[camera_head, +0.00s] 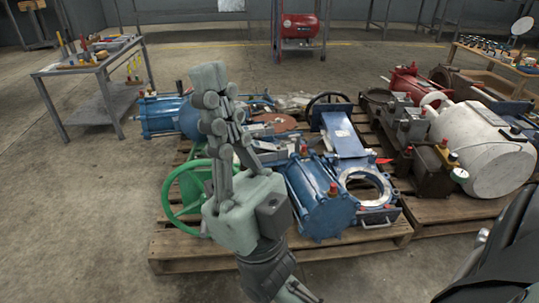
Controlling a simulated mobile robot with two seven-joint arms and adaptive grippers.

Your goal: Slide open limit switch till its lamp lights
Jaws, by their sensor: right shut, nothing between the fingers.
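My right gripper (216,108) rises in the middle of the head view, its fingers pointing up and away over the near pallet. It is shut and empty. It hides part of the blue valve equipment (318,198) behind it. Small red-topped parts (304,150) stand on that equipment, but I cannot tell which part is the open limit switch or whether any lamp is lit. I cannot tell that the gripper touches anything. My left gripper is not in view.
A green handwheel (170,205) is left of my gripper on the wooden pallet (190,248). A white cylindrical body (485,145) lies on the right pallet. A tool table (82,68) stands back left and a red compressor (300,25) at the back. Floor is clear at front left.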

